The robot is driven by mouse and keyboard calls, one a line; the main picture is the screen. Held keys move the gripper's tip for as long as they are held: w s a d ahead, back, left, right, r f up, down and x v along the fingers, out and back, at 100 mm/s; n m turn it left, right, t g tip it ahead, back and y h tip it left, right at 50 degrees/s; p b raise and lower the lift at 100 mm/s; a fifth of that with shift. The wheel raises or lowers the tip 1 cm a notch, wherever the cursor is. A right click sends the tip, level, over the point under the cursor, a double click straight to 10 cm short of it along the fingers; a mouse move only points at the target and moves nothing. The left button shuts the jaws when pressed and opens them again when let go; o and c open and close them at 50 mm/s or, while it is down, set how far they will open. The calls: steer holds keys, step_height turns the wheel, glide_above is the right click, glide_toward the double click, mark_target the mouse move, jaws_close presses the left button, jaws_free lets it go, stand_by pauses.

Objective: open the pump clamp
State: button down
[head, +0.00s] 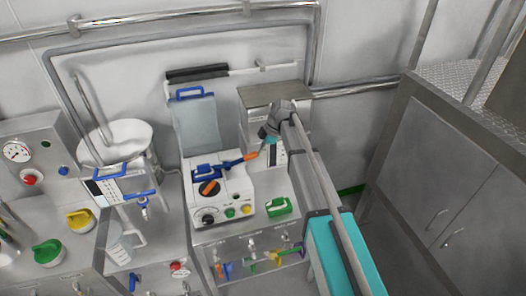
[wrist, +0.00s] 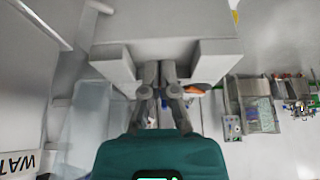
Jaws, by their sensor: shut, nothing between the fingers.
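The white pump (head: 236,186) stands on the bench in the middle of the head view. On its top are an orange knob and a blue clamp lever (head: 231,163) with an orange tip, lying slanted toward the right. My gripper (head: 266,139) is beyond the orange tip, a little above and right of it. I cannot tell from the head view whether they touch. In the wrist view my gripper's fingers (wrist: 160,72) are together with nothing between them. An orange piece (wrist: 195,89) shows just right of the fingers, partly hidden. The teal gripper body hides much of the scene below.
A grey box (head: 272,93) stands behind my gripper. A blue-handled clear bag (head: 196,124) hangs behind the pump. A green-handled item (head: 278,207) sits at the pump's right. A blue-edged panel (head: 118,187) and a white drum (head: 120,137) are left.

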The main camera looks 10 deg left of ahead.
steer(key=shift+b+x, duration=2.1)
steer(key=shift+x, duration=0.65)
steer(key=shift+a+r, duration=0.1)
steer(key=shift+r, duration=0.1)
steer(key=p+v, duration=1.3)
steer(key=shift+r+h, duration=0.3)
steer(key=shift+r, duration=0.15)
steer(key=s+d+f+m+t+h+b, duration=0.1)
steer(key=s+d+f+m+h+b, duration=0.1)
steer(key=s+d+m, duration=0.9)
steer(key=s+d+f+m+t+h+b, duration=0.1)
steer(key=s+d+f+m+b, duration=0.3)
steer(key=s+d+m, duration=0.8)
steer(key=d+f, duration=0.2)
steer(key=d, duration=0.4)
steer(key=shift+d+h, duration=0.2)
steer(key=shift+h, duration=0.2)
